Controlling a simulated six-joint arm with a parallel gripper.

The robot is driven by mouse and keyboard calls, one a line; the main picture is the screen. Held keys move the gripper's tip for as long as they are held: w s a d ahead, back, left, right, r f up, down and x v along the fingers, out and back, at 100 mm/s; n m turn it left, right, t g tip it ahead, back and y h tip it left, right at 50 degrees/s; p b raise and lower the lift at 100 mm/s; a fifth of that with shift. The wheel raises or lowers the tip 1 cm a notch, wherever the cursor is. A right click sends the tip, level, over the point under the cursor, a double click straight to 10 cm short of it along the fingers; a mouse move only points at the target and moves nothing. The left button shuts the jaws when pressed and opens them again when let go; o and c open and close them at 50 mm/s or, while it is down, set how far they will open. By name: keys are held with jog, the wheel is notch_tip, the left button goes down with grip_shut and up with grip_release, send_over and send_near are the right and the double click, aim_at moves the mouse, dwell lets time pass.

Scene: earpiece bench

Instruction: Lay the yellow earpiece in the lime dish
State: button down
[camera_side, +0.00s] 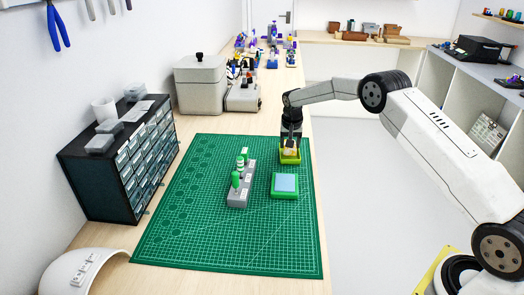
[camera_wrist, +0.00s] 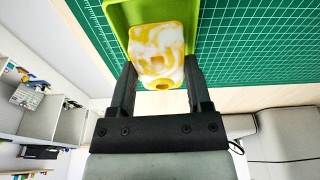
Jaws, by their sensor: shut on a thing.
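The yellow earpiece (camera_wrist: 157,45), mottled yellow and white, is between the two fingers of my gripper (camera_wrist: 160,75) in the wrist view. My gripper is shut on it. Behind it in that view is the lime dish (camera_wrist: 118,15), and the earpiece overlaps the dish's inside. In the side view my gripper (camera_side: 290,143) points down over the lime dish (camera_side: 290,159) on the green mat. A small pale part of the earpiece (camera_side: 288,151) shows under the fingers. I cannot tell whether the earpiece touches the dish floor.
A green block with a blue-grey top (camera_side: 285,185) sits just in front of the dish. A grey rack (camera_side: 240,190) with green-topped pegs stands to the left. The cutting mat (camera_side: 200,250) is clear at the front. Grey boxes (camera_side: 200,85) stand behind.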

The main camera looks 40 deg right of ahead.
jog(key=shift+f, duration=0.55)
grip_release()
jog(key=shift+r, duration=0.1)
jog(key=shift+r, duration=0.85)
jog(key=r, duration=0.5)
jog(key=shift+s+a, duration=0.1)
jog(key=shift+a, duration=0.2)
jog(key=s+a+r+m, duration=0.1)
jog(key=s+a+r, duration=0.2)
jog(key=s+a, duration=0.8)
jog(key=shift+a+r, duration=0.4)
jog(key=shift+a, duration=0.4)
